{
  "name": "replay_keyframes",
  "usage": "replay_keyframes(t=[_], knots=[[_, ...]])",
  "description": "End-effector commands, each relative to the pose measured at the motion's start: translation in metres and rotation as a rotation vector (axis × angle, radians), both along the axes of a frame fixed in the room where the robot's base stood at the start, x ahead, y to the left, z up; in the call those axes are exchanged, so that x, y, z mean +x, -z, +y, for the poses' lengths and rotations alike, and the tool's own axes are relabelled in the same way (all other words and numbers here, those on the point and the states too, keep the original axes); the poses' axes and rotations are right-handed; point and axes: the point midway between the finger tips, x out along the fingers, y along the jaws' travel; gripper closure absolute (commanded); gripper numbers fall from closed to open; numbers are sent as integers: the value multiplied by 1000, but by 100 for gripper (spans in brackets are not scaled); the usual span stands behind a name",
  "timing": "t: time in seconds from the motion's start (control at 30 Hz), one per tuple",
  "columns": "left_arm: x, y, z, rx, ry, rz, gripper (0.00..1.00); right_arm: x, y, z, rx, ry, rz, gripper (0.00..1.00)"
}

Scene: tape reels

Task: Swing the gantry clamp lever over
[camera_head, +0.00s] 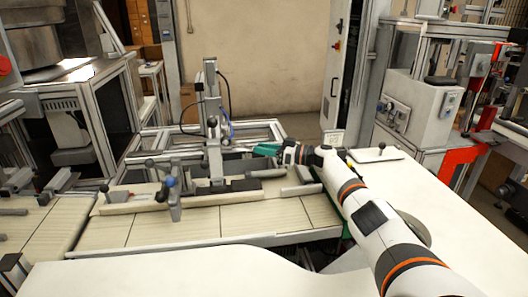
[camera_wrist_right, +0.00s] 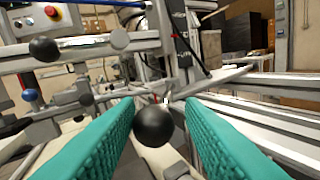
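The grey upright gantry (camera_head: 212,150) stands on the machine bed, left of my right gripper in the head view. My right gripper (camera_head: 258,150) reaches in from the right, its teal fingers pointing left at the gantry. In the right wrist view my right gripper (camera_wrist_right: 160,105) is open, its two textured teal fingers apart. A black ball knob (camera_wrist_right: 154,126) shows between them, closer to the left finger; I cannot tell whether it touches. The knob's stem is mostly hidden, and I cannot tell which lever it belongs to. My left gripper is not in view.
Other black knobs (camera_head: 104,188) and a blue-topped post (camera_head: 170,184) stand on the bed at left. A flat white plate with a black knob (camera_head: 382,146) lies at right. The white table (camera_head: 160,275) in front is clear. A cabinet (camera_head: 345,65) stands behind.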

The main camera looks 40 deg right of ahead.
Motion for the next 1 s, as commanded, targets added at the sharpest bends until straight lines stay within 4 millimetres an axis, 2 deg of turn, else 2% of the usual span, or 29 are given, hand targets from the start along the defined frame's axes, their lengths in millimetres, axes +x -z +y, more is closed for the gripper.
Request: replay_keyframes(t=[0.03,0.1,0.57,0.67,1.0], knots=[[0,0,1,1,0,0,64,0,-3,-2,1,5,-5,59],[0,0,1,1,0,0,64,0,-2,-2,1,4,-3,52],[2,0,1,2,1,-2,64,-5,2,-3,-2,-3,3,52],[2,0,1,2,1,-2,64,-17,2,-11,-5,-2,4,52],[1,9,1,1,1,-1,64,-76,4,-49,-5,-1,5,52]])
